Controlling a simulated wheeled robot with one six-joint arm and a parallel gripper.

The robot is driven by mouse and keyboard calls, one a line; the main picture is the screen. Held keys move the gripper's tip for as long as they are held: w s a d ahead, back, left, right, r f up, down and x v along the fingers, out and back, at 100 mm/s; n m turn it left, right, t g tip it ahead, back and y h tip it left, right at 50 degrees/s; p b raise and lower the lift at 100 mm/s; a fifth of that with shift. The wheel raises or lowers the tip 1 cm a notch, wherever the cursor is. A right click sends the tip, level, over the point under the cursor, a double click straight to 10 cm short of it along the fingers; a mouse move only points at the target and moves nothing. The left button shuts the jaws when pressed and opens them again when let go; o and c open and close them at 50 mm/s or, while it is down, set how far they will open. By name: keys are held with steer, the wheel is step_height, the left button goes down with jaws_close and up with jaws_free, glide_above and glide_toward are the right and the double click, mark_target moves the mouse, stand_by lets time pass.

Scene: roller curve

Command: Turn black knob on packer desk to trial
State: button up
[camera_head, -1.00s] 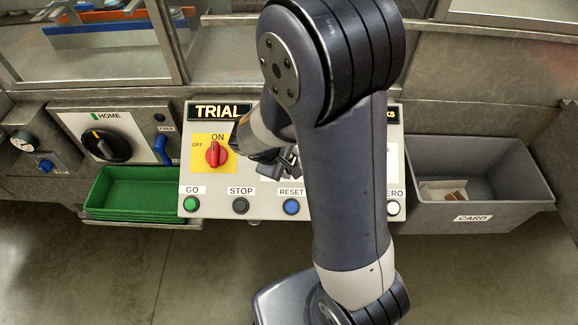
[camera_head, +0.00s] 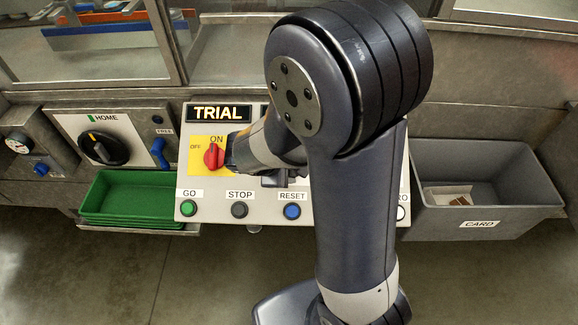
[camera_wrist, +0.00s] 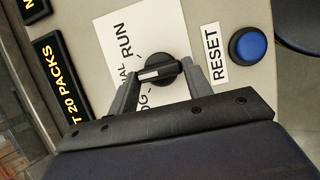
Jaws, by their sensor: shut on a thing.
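The black knob (camera_wrist: 160,72) sits on a white label plate in the wrist view. Its pale pointer mark lies toward the left of that picture, near a partly hidden word ending in "AL". "RUN" is readable above the knob, and part of "OG" shows below left. My gripper (camera_wrist: 164,80) has a finger on each side of the knob and is shut on it. In the head view my arm hides the knob. The packer desk panel (camera_head: 219,178) carries a sign reading "TRIAL" (camera_head: 218,113).
A red knob (camera_head: 214,156) on a yellow plate is close left of my wrist. Green GO (camera_head: 189,208), dark STOP (camera_head: 239,209) and blue RESET (camera_head: 292,211) buttons line the panel's front. A green tray (camera_head: 130,199) stands left, a grey CARD bin (camera_head: 480,225) right.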

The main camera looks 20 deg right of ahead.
steer(key=o, duration=1)
steer(key=v, duration=1)
steer(key=shift+a+r+p, duration=0.2)
steer(key=shift+r+p, duration=0.15)
steer(key=shift+p, duration=0.05)
steer(key=shift+f, duration=0.1)
steer(key=x, duration=1)
steer(key=shift+d+f+b, duration=0.25)
steer(key=shift+f+b, duration=0.05)
steer(key=shift+b, duration=0.1)
steer(key=shift+a+r, duration=0.1)
steer(key=shift+r, duration=0.05)
